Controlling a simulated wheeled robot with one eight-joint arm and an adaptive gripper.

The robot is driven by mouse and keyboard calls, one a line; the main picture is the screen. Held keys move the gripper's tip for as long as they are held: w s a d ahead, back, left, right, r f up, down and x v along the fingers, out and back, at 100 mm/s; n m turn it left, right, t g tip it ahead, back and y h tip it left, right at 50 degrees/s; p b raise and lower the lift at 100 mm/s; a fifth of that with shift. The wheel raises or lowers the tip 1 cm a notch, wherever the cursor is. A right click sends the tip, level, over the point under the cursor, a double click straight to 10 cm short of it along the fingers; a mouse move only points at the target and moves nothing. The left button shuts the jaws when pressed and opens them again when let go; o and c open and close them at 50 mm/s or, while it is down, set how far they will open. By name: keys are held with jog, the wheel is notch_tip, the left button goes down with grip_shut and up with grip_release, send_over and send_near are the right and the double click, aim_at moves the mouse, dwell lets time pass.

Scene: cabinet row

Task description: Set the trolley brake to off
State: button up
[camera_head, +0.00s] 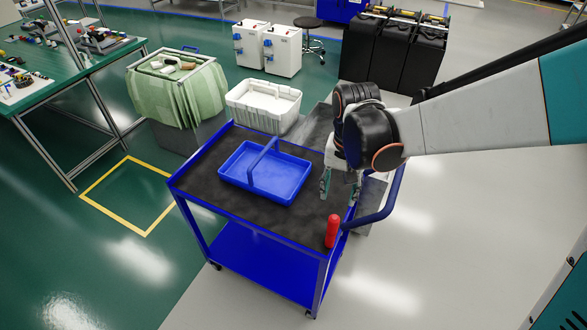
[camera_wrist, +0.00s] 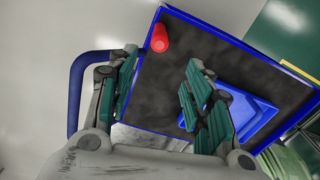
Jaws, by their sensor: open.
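The blue trolley (camera_head: 300,222) has a dark top and a lower shelf, with a blue tube handle (camera_head: 384,207) on its right side. A red upright lever (camera_head: 332,231), which looks like the brake lever, stands at the trolley's front right corner. The lever also shows in the wrist view (camera_wrist: 159,38), beyond my fingertips near the trolley edge. My gripper (camera_head: 339,192) is open and empty, pointing down over the right part of the top, behind the lever and apart from it. In the wrist view (camera_wrist: 162,64) its green-padded fingers are spread. No brake marking is readable.
A blue tray with a divider handle (camera_head: 236,180) lies on the trolley top. A white crate (camera_head: 263,106) and a green-draped bin (camera_head: 178,88) stand behind. A green workbench (camera_head: 66,76) is at left. Floor in front and to the right is clear.

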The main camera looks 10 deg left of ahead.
aim_at(335, 217)
notch_tip(335, 217, down, 14)
jog(key=b, duration=0.4)
jog(key=shift+s+r, duration=0.1)
jog(key=shift+r, duration=0.15)
jog(key=shift+c, duration=0.2)
grip_shut()
